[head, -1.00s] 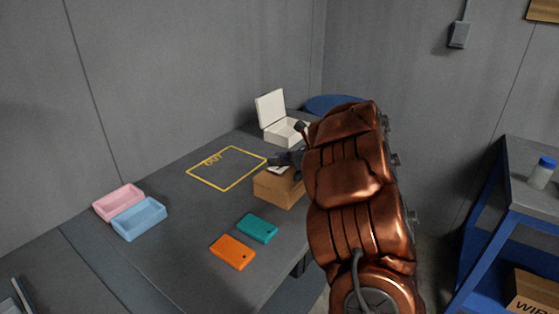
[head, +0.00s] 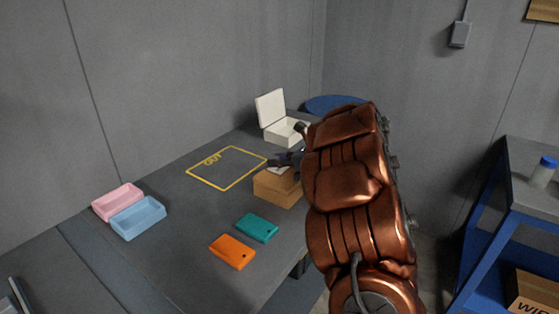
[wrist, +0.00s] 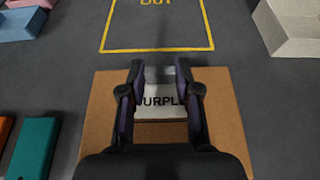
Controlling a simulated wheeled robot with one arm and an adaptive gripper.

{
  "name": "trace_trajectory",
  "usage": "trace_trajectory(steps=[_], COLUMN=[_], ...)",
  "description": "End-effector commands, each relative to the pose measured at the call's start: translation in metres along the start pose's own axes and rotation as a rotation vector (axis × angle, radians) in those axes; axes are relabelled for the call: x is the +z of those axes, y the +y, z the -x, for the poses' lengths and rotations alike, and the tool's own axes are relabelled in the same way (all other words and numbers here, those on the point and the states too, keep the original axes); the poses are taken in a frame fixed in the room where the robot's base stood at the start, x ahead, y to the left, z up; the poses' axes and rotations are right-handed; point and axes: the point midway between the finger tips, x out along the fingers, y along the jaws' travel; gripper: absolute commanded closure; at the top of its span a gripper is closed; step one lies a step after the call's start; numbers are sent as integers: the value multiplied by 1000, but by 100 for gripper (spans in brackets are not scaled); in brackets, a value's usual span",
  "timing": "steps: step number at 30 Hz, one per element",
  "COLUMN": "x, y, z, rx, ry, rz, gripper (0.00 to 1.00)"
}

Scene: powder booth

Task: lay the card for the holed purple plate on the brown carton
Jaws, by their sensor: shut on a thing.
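The brown carton (head: 279,188) stands on the grey table in the head view. Its flat top also shows in the wrist view (wrist: 104,130). A white card (wrist: 160,103) with black letters, readable as "URPL", lies between my fingers over the middle of the carton top. My gripper (wrist: 160,72) is shut on the card, at a pale grey raised part by the fingertips. In the head view my gripper (head: 288,158) is just above the carton, and the arm hides part of it. Whether the card touches the carton I cannot tell. No purple plate shows.
A yellow outlined area (head: 228,168) marked "OUT" is empty. A white open-lidded box (head: 279,130) stands behind the carton. Teal (head: 258,228) and orange (head: 232,252) plates lie in front. Pink (head: 117,202) and blue (head: 138,218) trays are at the left.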

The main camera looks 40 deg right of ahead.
Motion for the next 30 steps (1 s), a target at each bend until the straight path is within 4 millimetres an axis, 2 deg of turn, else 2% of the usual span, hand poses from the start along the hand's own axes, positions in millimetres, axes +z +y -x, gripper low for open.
trace_trajectory(steps=[23, 24, 30], x=[-3, -2, -2], y=[0, 0, 0], z=[-1, -1, -1], rx=[0, 0, 0], ry=[0, 0, 0], rz=[0, 0, 0], gripper=[86, 64, 43])
